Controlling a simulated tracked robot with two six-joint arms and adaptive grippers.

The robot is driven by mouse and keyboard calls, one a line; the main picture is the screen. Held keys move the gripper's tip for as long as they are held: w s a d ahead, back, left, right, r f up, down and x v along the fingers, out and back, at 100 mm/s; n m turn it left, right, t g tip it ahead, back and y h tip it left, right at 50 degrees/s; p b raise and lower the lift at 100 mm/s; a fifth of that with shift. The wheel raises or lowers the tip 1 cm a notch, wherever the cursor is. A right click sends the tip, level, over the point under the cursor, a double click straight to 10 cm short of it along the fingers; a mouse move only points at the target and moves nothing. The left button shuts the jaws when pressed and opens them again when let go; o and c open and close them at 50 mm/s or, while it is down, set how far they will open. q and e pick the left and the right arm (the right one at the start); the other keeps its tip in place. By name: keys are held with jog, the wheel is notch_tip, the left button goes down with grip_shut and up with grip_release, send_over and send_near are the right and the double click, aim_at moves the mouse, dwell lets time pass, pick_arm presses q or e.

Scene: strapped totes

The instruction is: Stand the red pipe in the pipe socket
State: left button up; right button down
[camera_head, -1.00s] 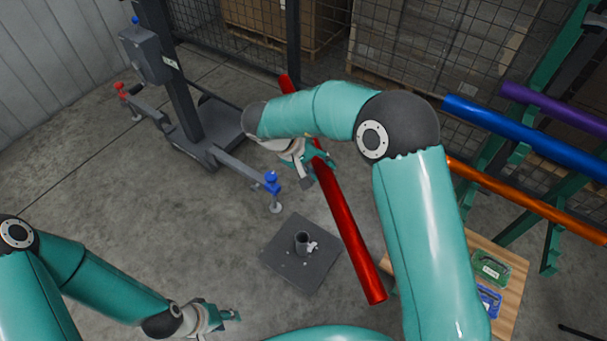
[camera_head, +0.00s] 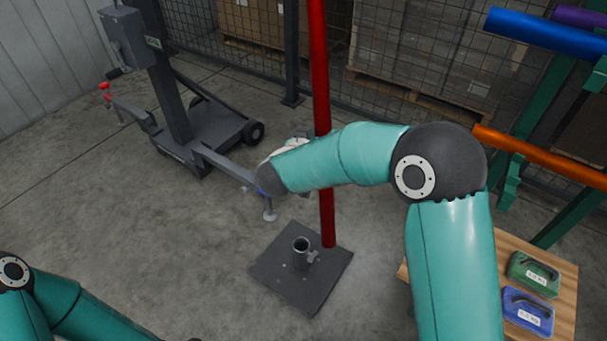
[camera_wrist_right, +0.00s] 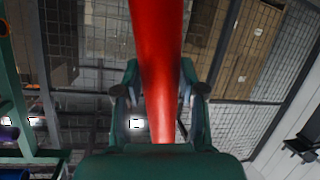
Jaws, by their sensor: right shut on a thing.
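The red pipe (camera_head: 319,70) stands close to upright in the head view, and its top runs out of the frame. My right gripper (camera_wrist_right: 160,98) is shut on the pipe, with a finger on each side of it in the right wrist view. In the head view my own arm largely hides this gripper. The pipe socket (camera_head: 301,250) is a short grey tube with a side knob on a dark square plate (camera_head: 290,283). The pipe's lower end appears just right of the socket, outside it; its height above the plate is unclear. My left gripper is out of frame.
A grey wheeled lifting stand (camera_head: 205,130) is behind left. At right, a rack holds blue (camera_head: 545,35) and orange (camera_head: 540,157) pipes. A wooden table (camera_head: 560,290) with green and blue cases is at lower right. Floor left of the plate is clear.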

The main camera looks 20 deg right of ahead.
pick_arm(q)
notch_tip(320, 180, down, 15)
jog(key=b, duration=1.2)
jog(key=shift+b, duration=0.3)
pick_arm(e)
jog(key=w+a+f+t+y, duration=0.1)
jog(key=a+f+t, duration=0.1)
jog(key=f, duration=0.3)
jog(key=w+a+f+t, duration=0.1)
jog(key=a+f+t, duration=0.1)
jog(key=f, duration=0.4)
jog(key=shift+a+n+t+y, duration=0.3)
jog(key=shift+a+t+y, duration=0.1)
jog(key=shift+t, duration=0.4)
